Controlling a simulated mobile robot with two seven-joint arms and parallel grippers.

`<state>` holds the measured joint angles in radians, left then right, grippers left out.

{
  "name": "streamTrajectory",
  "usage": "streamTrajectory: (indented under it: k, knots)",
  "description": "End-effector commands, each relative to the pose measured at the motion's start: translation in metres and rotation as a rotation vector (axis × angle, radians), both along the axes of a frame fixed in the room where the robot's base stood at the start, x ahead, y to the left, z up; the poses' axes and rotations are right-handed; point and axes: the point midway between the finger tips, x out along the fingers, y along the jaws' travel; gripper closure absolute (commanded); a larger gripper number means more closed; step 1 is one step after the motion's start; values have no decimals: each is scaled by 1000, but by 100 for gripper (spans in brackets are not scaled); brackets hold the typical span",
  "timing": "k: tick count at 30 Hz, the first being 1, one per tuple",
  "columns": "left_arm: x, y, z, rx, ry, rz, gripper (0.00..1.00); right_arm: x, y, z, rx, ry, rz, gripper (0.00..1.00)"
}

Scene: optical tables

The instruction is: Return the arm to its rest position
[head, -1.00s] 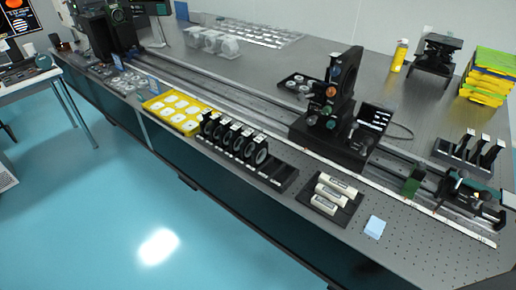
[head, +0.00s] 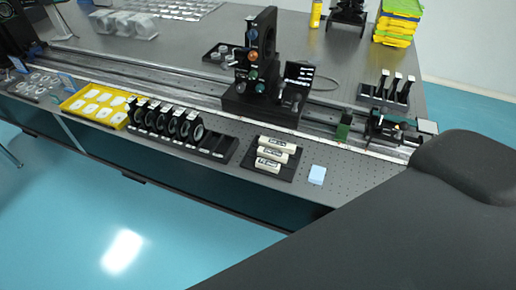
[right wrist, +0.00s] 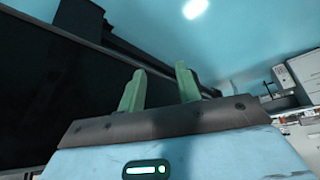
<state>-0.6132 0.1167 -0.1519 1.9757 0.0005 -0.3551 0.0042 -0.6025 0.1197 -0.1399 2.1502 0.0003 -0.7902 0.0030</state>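My right arm comes in large and dark from the lower right of the head view, in front of the right end of the optical table (head: 330,185). Its gripper is outside that view. In the right wrist view my right gripper (right wrist: 160,92) shows two green fingers standing apart with nothing between them. Beyond the fingers are the blue floor (right wrist: 230,40) and a dark panel at the left. My left gripper and left arm are in neither view.
Near the table's front edge are a yellow tray (head: 70,106), a black rack of round optics (head: 222,146), a black tray of white cylinders (head: 290,174) and a light blue block (head: 317,175). A black optical mount (head: 262,100) stands behind them. The floor (head: 60,220) in front is clear.

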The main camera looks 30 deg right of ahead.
Motion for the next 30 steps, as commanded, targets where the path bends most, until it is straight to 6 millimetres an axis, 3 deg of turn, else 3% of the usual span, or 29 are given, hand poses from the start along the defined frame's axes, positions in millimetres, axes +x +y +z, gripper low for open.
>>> streamTrajectory:
  k: [10, 30]
  knots:
    - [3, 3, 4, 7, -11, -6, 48, 11, 8, -16, 53, -234, -1, 66]
    - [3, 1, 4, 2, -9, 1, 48, 12, 9, -16, 57, -254, -1, 66]
